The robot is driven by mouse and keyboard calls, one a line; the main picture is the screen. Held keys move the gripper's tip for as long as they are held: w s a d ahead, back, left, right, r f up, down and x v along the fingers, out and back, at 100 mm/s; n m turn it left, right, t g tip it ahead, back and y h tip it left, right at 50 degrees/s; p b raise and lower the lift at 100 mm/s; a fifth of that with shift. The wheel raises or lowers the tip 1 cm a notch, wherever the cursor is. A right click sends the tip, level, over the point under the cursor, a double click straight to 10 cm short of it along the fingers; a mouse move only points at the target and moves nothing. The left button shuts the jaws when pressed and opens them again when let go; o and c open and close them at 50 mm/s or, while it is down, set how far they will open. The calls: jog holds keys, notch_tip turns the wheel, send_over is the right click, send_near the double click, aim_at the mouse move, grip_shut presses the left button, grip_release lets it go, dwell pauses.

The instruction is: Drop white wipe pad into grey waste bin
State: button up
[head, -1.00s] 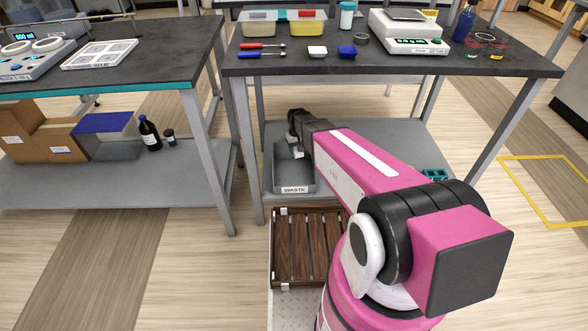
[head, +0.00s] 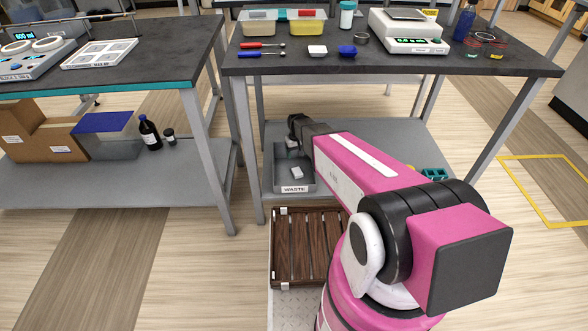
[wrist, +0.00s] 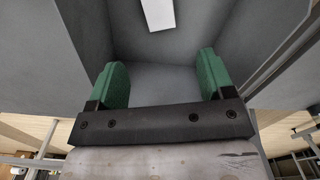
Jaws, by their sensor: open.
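The white wipe pad (head: 297,172) lies inside the grey waste bin (head: 279,167), close to its labelled front wall. It also shows in the wrist view as a white rectangle (wrist: 158,14) at the top edge, beyond the fingertips. The bin stands on the lower shelf under the middle table. My gripper (wrist: 161,60) is open, its two green fingers apart with nothing between them, pointing into the bin. In the head view my gripper (head: 292,145) is over the back part of the bin, its fingers mostly hidden.
The grey lower shelf (head: 375,150) lies under the black tabletop (head: 400,68), with table legs either side. A white piece (head: 317,49) and a blue piece (head: 347,51) sit on the tabletop. A wooden slatted crate (head: 305,245) is in front of the bin.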

notch_tip(320, 180, up, 11)
jog(key=shift+f, duration=0.15)
dwell(0.4)
